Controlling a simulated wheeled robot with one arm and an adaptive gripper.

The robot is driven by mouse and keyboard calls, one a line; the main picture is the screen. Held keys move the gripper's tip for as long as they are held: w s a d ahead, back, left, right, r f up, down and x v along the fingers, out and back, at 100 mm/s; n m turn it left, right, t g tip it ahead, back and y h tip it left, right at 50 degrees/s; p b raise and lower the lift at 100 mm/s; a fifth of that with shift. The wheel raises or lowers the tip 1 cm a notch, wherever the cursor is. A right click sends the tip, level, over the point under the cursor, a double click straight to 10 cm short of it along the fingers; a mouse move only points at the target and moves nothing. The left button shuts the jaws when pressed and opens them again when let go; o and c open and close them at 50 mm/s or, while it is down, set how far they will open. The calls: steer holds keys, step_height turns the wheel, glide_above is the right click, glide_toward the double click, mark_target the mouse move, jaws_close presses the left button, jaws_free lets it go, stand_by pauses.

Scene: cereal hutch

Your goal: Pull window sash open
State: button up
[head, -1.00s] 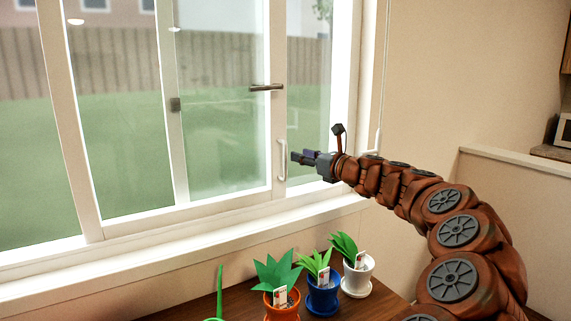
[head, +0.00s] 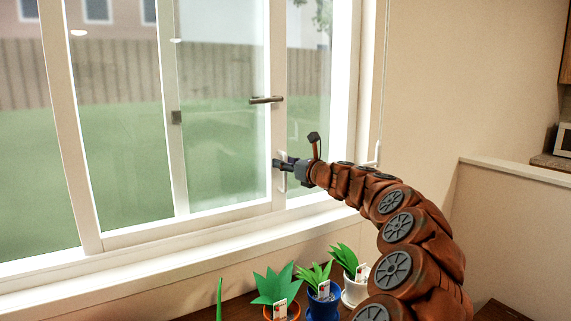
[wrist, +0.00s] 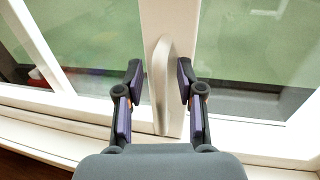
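The window sash (head: 276,75) is a white-framed glass panel in the middle of the window. A white vertical pull handle (head: 283,165) is on its right stile, and a dark latch lever (head: 266,100) sits higher up. My gripper (head: 280,164) is at the pull handle. In the wrist view, the handle (wrist: 160,85) stands between the two open fingers (wrist: 159,85) of my gripper. The sash frame (wrist: 170,22) is behind the handle.
Potted plants stand below the sill on a wooden table: one orange pot (head: 282,312), one blue pot (head: 323,304) and one white pot (head: 355,290). The white sill (head: 200,246) runs under the window. A half wall (head: 510,210) is at the right.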

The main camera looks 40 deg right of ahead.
jaws_close()
stand_by(0.6)
